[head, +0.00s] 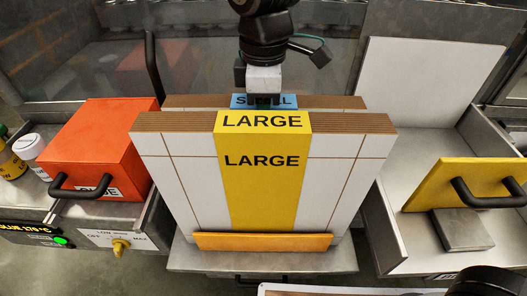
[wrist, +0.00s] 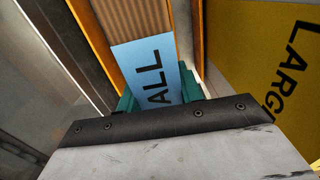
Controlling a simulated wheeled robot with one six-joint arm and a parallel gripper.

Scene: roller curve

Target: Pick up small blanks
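The small blanks stand upright in a stack behind the large one, with a blue label (head: 264,101) on top. Most of the small stack is hidden in the head view. My gripper (head: 264,97) points down at that label. In the wrist view, the blue label (wrist: 152,68) lies between my gripper's green finger pads (wrist: 160,98), one on each side. The pads look very near the stack's faces; I cannot tell whether they press on it. The large blanks (head: 190,170), white with a yellow band, stand in front.
An orange lip (head: 262,242) stands at the front of the large stack. An orange box (head: 100,150) marked GLUE and bottles (head: 28,147) are at left. At right are a yellow panel with a black handle (head: 465,185), a grey block (head: 461,230) and a white board (head: 430,90).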

